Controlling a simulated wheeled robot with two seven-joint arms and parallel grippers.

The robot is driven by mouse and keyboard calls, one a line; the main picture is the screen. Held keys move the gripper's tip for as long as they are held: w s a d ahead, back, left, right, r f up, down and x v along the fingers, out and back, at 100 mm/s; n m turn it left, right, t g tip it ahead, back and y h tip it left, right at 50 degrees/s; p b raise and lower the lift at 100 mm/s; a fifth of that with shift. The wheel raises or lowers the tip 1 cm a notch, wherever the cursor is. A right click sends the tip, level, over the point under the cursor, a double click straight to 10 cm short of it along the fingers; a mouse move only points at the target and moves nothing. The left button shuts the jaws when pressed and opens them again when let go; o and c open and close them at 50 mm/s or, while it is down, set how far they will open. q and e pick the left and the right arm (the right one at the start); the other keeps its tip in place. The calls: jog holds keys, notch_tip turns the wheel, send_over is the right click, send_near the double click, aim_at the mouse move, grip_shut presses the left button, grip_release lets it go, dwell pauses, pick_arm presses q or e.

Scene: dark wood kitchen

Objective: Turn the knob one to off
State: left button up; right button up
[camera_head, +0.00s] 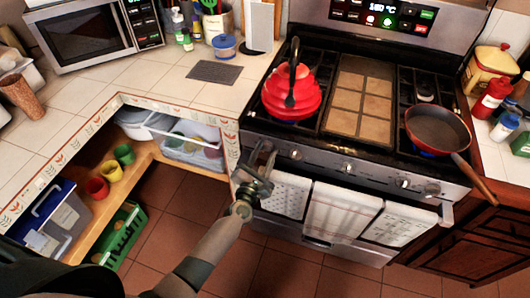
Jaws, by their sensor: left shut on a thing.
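The stove (325,160) has a row of round metal knobs along its front panel. My left gripper (265,152) is at the left end of this panel, shut on the leftmost knob, which its fingers mostly hide. I cannot read which way that knob points. The second knob (296,154), the middle knob (347,168) and two knobs further right, one of them here (402,182), are uncovered. My right gripper is not in view.
A red kettle (291,96) stands on the left burners and a red pan (438,128) on the right, its handle past the front edge. Towels (340,212) hang on the oven handle below the knobs. Open shelves (130,165) lie to the left.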

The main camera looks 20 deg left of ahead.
pick_arm(q)
jog(key=m, duration=0.5)
jog(key=shift+d+f+m, duration=0.1)
jog(key=shift+m, duration=0.2)
jog(key=m+p, duration=0.1)
jog(key=m, duration=0.3)
jog(key=shift+f, duration=0.1)
jog(key=m, duration=0.5)
jog(key=shift+f+m+p, duration=0.1)
jog(key=shift+m+p, duration=0.3)
jog(key=m, duration=0.4)
jog(key=shift+f+m, duration=0.15)
jog(key=shift+m, duration=0.25)
jog(key=o, duration=1)
jog(key=shift+o, duration=0.2)
jog(key=shift+s, duration=0.1)
jog(key=s+b, duration=0.3)
jog(key=s, duration=1.4)
jog(key=shift+s+a, duration=0.15)
jog(key=shift+a, duration=0.15)
